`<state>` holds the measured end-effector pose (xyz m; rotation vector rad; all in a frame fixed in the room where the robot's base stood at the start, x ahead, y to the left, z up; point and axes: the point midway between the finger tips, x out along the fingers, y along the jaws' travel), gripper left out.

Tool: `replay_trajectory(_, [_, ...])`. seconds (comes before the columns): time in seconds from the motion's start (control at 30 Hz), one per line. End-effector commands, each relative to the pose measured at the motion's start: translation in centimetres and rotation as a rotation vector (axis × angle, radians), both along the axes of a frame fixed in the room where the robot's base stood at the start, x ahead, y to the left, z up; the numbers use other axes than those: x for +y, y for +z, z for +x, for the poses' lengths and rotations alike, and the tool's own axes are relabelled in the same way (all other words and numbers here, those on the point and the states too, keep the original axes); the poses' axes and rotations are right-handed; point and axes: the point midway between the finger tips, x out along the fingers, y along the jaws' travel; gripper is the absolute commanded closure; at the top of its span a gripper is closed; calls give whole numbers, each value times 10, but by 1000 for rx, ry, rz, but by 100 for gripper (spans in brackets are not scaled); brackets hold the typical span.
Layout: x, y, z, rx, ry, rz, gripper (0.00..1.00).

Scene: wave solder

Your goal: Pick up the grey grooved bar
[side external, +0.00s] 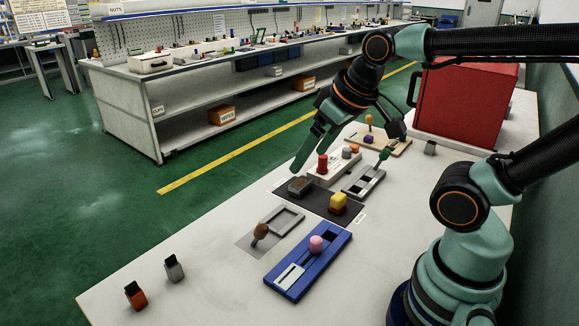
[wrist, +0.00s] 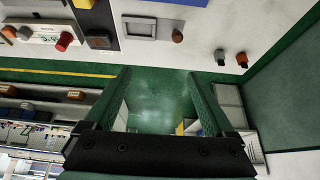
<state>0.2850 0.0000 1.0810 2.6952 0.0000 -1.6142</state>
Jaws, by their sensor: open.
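My gripper (side external: 308,158) hangs open over the far edge of the white table. In the wrist view its two green fingers (wrist: 159,75) are spread, with only green floor between them. A small grey upright block with a dark top (side external: 173,267) stands at the table's near left. It also shows in the wrist view (wrist: 219,57). A flat grey piece with dark slots (side external: 363,181) lies near the table's middle. I cannot tell for sure which of these is the grey grooved bar. My gripper is apart from both.
A blue slotted board (side external: 310,262) holds a pink knob. A red box (side external: 465,105) stands at the back right. The near left tabletop is mostly clear.

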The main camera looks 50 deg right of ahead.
Motion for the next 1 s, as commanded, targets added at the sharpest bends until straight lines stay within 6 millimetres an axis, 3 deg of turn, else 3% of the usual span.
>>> replay_trajectory(0.27, [-10,5,15,41,96,-65,11])
replay_trajectory(0.57, [-54,5,72,187,492,-259,11])
replay_trajectory(0.77, [-91,-13,109,279,789,-342,11])
replay_trajectory(1.0, [-143,-55,145,357,1160,-391,11])
